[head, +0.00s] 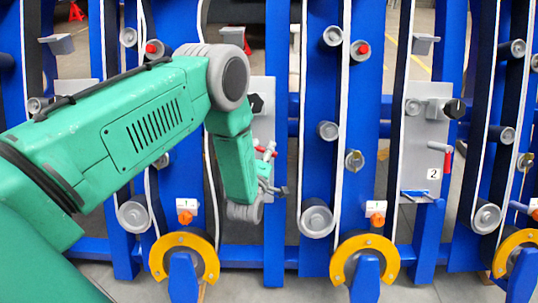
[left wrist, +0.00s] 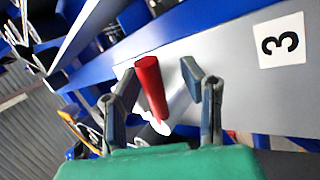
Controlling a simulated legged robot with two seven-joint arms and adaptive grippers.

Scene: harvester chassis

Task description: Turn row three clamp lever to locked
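The row three clamp lever has a red handle (left wrist: 150,88), seen in the left wrist view beside the number 3 label (left wrist: 281,40) on a grey plate (left wrist: 228,72). My left gripper (left wrist: 158,80) is open, with one finger on each side of the red handle. The lever's lower end is partly hidden near the gripper. In the head view, my left gripper (head: 272,168) is at the middle grey plate, and a bit of red handle (head: 265,150) shows there. My right gripper is in no view.
Blue upright frames (head: 320,180) with belts and grey rollers (head: 316,219) surround the plate. A second grey plate with a number 2 label (head: 434,173) and red lever (head: 447,160) stands to the right. Yellow half-rings (head: 365,249) stand low in front.

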